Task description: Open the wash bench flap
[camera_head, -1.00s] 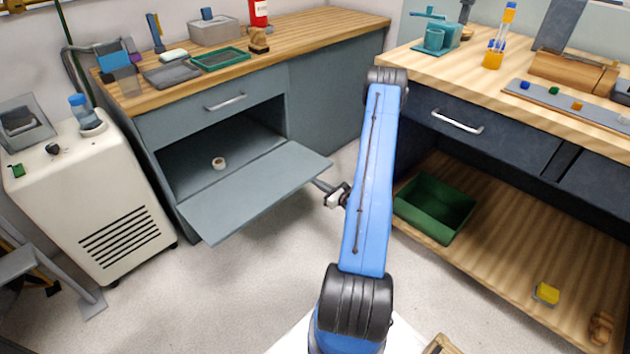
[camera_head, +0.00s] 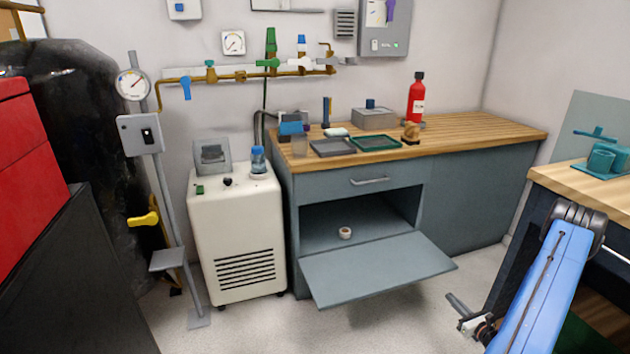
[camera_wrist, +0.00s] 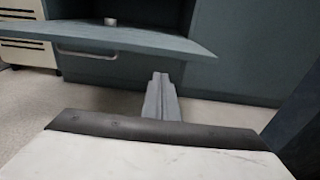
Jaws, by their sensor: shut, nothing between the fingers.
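The wash bench flap (camera_head: 378,270) is a grey-blue panel hinged along its bottom edge. It is folded down and out, roughly level, leaving the compartment (camera_head: 370,215) open. In the wrist view the flap (camera_wrist: 130,38) lies ahead at upper left, with its bar handle (camera_wrist: 88,51) below it. My gripper (camera_head: 452,298) is shut and empty, just off the flap's front right corner and apart from it. Its closed fingers also show in the wrist view (camera_wrist: 161,92), pointing toward the bench below and right of the flap.
A closed drawer (camera_head: 360,182) is above. A white chiller (camera_head: 238,235) stands left of the bench. The dark bench (camera_head: 525,215) at right is close to my arm. The floor (camera_head: 400,325) before the flap is clear.

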